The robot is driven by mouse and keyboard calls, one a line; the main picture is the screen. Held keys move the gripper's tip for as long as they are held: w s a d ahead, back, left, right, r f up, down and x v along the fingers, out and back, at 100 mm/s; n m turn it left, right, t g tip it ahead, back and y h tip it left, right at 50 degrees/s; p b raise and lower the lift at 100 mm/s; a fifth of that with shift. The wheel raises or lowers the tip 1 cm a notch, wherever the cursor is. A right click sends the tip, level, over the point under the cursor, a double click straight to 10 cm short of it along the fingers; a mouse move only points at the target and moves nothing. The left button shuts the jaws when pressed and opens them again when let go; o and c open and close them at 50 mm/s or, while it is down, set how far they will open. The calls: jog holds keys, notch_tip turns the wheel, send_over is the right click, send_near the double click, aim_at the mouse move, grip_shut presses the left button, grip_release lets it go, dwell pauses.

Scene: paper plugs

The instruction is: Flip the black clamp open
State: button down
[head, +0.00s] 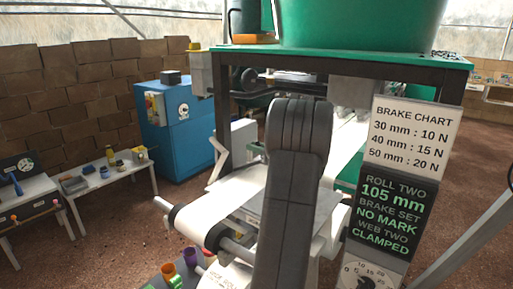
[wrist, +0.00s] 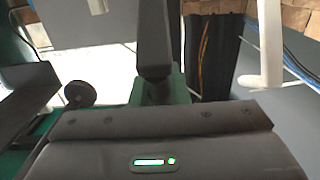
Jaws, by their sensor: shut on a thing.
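In the wrist view the dark body of my gripper (wrist: 160,92) fills the lower middle, with a small green light on it. Just beyond its front edge a black bar, the black clamp (wrist: 154,38), stands upright above a green bracket (wrist: 178,88). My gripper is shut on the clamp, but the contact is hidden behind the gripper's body. In the head view my grey arm covers the middle of the machine, and neither gripper nor clamp can be made out there.
A white paper web (head: 212,200) runs over a roller on the machine. A sign (head: 390,217) reading "WEB TWO CLAMPED" stands at the right, under a brake chart (head: 414,137). A blue cabinet (head: 180,135) and a low table (head: 112,172) stand left. A round black knob (wrist: 78,94) is nearby.

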jog(key=shift+w+a+r+g+h+p, duration=0.2)
jog(key=shift+r+p, duration=0.25)
jog(key=shift+p, duration=0.65)
jog(key=shift+w+a+r+g+h+p, duration=0.1)
jog(key=shift+w+a+r+h+p, duration=0.25)
jog(key=shift+p, duration=0.7)
jog(key=w+a+g+h+p, duration=0.1)
jog(key=p, duration=0.4)
jog(key=w+a+r+g+h+p, duration=0.1)
jog(key=a+p, duration=0.1)
jog(key=p, duration=0.3)
jog(key=w+a+r+h+p, duration=0.1)
jog(key=p, duration=0.4)
jog(key=shift+a+r+g+h, duration=0.1)
jog(key=shift+a+g+h, duration=0.2)
jog(key=shift+g, duration=0.1)
jog(key=c, duration=1.4)
grip_release()
jog(key=shift+w+a, duration=0.1)
